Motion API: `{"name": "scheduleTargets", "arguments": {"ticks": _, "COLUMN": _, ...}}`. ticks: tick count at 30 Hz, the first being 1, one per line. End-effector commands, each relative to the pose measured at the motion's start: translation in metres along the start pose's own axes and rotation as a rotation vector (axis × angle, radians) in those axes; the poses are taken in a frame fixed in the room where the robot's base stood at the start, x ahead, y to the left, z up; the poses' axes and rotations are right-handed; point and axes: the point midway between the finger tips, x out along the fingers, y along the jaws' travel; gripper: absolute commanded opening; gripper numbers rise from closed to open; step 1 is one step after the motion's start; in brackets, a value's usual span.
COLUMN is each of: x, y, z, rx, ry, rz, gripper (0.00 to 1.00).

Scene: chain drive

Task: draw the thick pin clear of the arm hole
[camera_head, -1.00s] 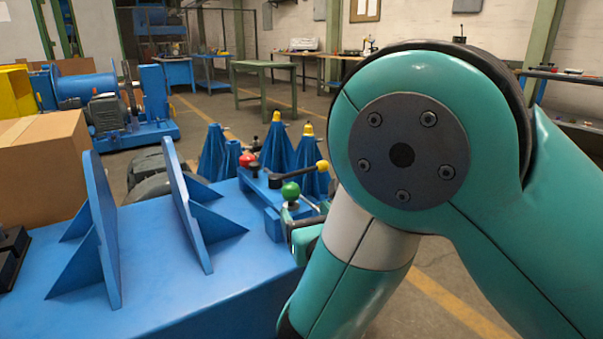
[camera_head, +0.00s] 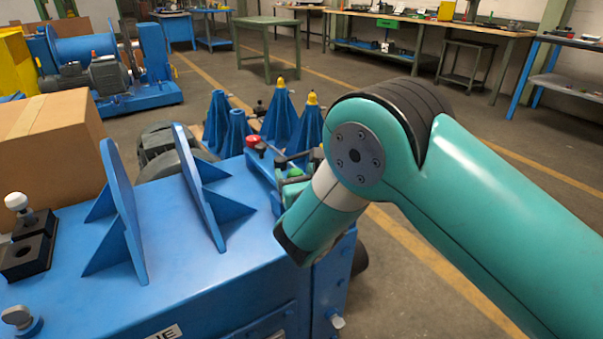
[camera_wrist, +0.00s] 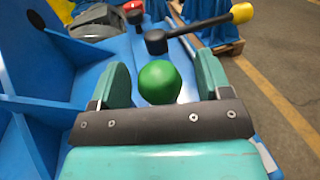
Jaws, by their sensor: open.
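A green ball knob (camera_wrist: 159,82) stands between the two fingers of my gripper (camera_wrist: 160,75) in the wrist view. My gripper is open, with a gap visible beside the knob on each side. In the head view the green knob (camera_head: 294,173) shows small beside my arm, at the far right end of the blue bench. The stem below the knob is hidden, so I cannot tell whether it is the thick pin or see the arm hole. A black lever (camera_wrist: 190,33) with a yellow end lies just beyond the knob, and a red knob (camera_wrist: 133,6) stands farther back.
Two blue upright plates (camera_head: 203,188) with gussets stand on the blue bench (camera_head: 215,290). A black block (camera_head: 28,258) with a white knob sits at its left. A cardboard box (camera_head: 50,140) stands behind, and blue cones (camera_head: 281,118) stand beyond the bench. Floor at right is open.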

Motion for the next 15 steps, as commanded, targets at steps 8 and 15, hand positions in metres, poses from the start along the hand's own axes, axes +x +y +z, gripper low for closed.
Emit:
{"name": "scheduleTargets", "arguments": {"ticks": 8, "x": -0.0001, "y": 0.0000, "z": -0.0002, "rx": 0.000, "ry": 0.000, "rz": 0.000, "gripper": 0.55}}
{"name": "scheduleTargets", "arguments": {"ticks": 15, "x": -0.0002, "y": -0.0001, "z": 0.0000, "rx": 0.000, "ry": 0.000, "rz": 0.000, "gripper": 0.08}}
